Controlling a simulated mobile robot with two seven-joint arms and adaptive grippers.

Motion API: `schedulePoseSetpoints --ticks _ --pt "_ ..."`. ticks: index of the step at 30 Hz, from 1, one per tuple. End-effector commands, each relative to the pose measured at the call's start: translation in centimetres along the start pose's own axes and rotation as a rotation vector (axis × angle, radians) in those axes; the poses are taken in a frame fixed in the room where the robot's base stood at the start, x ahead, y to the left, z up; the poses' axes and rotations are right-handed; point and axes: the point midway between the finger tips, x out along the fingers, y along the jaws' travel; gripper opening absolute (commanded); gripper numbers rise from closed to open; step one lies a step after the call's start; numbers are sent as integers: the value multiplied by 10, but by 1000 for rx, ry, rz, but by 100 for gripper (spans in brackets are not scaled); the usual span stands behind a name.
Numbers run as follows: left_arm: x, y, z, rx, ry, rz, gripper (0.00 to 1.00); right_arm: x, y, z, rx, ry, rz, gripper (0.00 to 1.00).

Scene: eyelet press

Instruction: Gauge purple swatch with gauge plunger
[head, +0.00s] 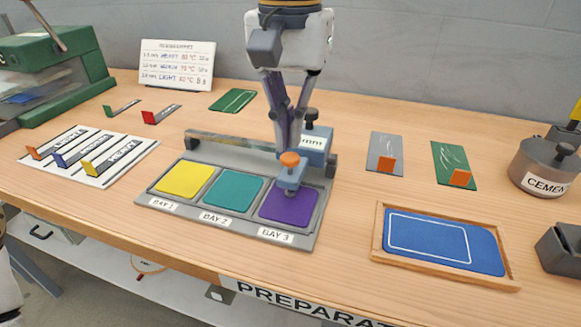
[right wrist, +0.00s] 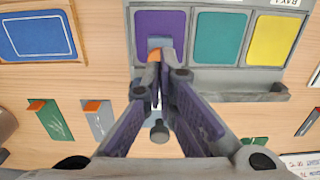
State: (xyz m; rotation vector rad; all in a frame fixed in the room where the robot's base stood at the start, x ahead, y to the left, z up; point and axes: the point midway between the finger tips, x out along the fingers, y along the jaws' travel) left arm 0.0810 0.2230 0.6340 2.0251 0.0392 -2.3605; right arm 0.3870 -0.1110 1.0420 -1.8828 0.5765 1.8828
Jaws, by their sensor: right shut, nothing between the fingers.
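The purple swatch (head: 287,208) lies flat in Bay 3 of the grey tray (head: 245,233); it also shows in the right wrist view (right wrist: 160,20). The gauge (head: 316,146) is a blue-grey block marked "mm" on the tray's back rail. Its plunger has an orange knob (head: 290,159) on a blue-grey arm (head: 291,179) reaching over the purple swatch's back edge. Whether the plunger touches the swatch I cannot tell. My right gripper (head: 289,147) is shut and empty, pointing down with its fingertips at the orange knob. Its fingers partly hide the gauge. My left gripper is out of view.
A yellow swatch (head: 185,179) and a teal swatch (head: 234,191) fill Bays 1 and 2. A wooden-framed blue board (head: 445,243) lies at right, near the cement pot (head: 545,165). A green press (head: 50,72) stands far left.

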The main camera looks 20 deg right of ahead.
Motion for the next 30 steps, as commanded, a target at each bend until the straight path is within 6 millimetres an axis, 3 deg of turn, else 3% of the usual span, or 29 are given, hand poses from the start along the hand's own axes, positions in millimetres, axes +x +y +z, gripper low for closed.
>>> schedulePoseSetpoints --ticks 30 --pt "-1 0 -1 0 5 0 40 12 0 0 0 0 0 0"
